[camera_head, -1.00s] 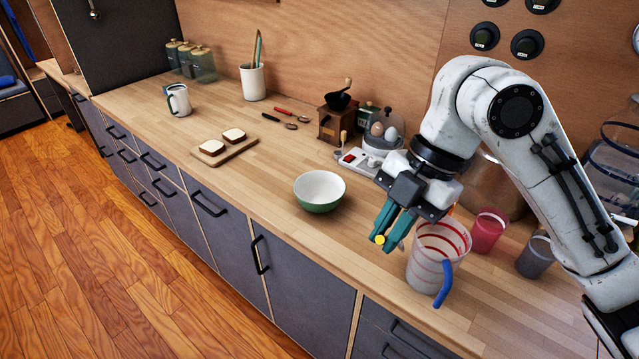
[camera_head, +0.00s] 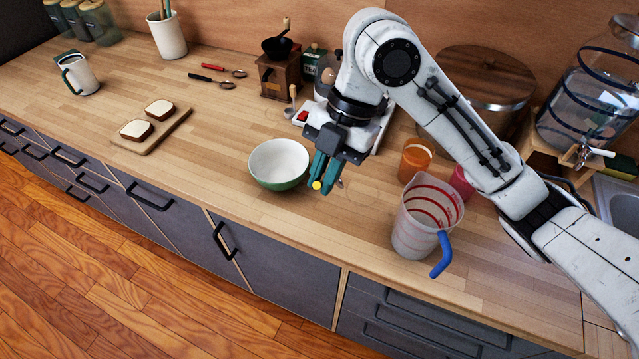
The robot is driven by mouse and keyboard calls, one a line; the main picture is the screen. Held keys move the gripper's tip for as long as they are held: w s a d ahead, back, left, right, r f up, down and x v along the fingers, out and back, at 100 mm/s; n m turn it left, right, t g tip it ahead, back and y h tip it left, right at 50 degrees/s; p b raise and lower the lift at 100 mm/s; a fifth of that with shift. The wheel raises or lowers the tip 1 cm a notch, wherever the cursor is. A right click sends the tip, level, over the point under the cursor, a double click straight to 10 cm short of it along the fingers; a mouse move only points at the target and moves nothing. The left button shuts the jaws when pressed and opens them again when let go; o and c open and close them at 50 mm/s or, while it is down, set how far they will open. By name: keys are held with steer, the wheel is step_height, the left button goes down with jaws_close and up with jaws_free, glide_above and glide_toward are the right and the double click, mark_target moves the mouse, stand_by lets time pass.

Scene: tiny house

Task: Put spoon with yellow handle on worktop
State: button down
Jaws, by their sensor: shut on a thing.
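My gripper (camera_head: 322,178) is shut on the spoon with yellow handle (camera_head: 317,185). Only the round yellow end of the handle shows clearly at the teal fingertips. A small grey bit just right of the fingers may be its metal part; most of it is hidden. The gripper is over the wooden worktop (camera_head: 200,120), just right of the green and white bowl (camera_head: 278,163) and left of the measuring jug (camera_head: 425,215). I cannot tell whether the spoon touches the worktop.
Two utensils with red and black handles (camera_head: 212,67) lie further back. Toast slices sit on a board (camera_head: 152,130) at left, near a white mug (camera_head: 79,74). An orange cup (camera_head: 415,160) stands behind the jug. Worktop in front of the bowl is clear.

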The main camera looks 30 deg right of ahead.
steer(key=shift+s+f, duration=0.1)
steer(key=shift+f, duration=1.95)
steer(key=c, duration=1.1)
jaws_free()
steer(key=shift+f, duration=0.1)
steer(key=shift+c, duration=0.2)
steer(key=v, duration=1.2)
steer(key=shift+b, duration=0.3)
